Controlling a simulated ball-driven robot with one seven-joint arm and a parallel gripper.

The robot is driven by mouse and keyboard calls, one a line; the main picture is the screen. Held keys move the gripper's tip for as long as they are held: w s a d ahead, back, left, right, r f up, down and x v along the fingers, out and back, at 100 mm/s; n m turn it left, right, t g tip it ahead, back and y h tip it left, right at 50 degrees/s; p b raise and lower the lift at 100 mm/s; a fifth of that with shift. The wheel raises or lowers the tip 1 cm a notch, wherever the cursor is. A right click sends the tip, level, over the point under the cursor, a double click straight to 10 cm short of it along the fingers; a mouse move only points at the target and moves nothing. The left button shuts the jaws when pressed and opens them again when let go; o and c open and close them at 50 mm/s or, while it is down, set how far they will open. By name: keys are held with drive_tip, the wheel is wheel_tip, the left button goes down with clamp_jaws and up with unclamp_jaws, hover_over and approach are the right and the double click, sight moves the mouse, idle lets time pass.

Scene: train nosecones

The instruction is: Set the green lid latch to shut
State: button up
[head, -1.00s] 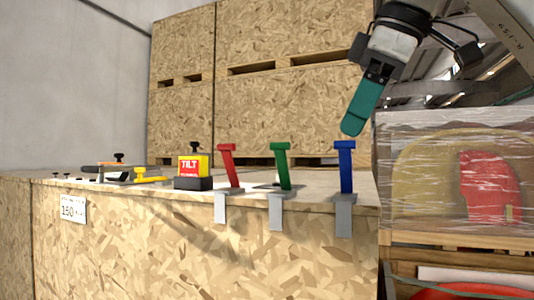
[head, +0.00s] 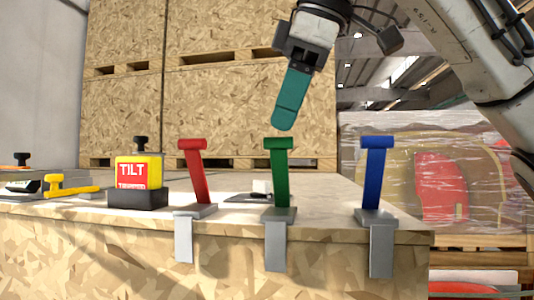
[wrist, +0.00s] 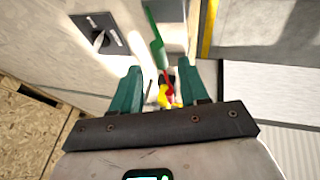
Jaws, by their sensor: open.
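The green lid latch (head: 278,182) stands nearly upright at the front edge of the wooden crate lid, between the red latch (head: 198,178) and the blue latch (head: 374,180). Its grey metal strap (head: 275,245) hangs over the crate's front. My gripper (head: 290,115) points down just above the green latch's top in the head view, apart from it. In the wrist view my gripper (wrist: 165,88) has its two teal fingers spread with nothing held. The green latch (wrist: 153,38) shows beyond the fingers there, with red and yellow things lower down.
A yellow and red TILT box (head: 138,178) on a black base stands left of the red latch. A yellow-handled clamp (head: 72,188) lies farther left. Tall wooden crates (head: 240,110) rise behind. A plastic-wrapped load (head: 440,180) stands at the right.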

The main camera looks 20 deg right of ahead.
sight(271, 149)
drive_tip(key=x, duration=0.7)
drive_tip(key=shift+f+p, duration=0.1)
drive_tip(key=shift+p, duration=0.3)
clamp_jaws()
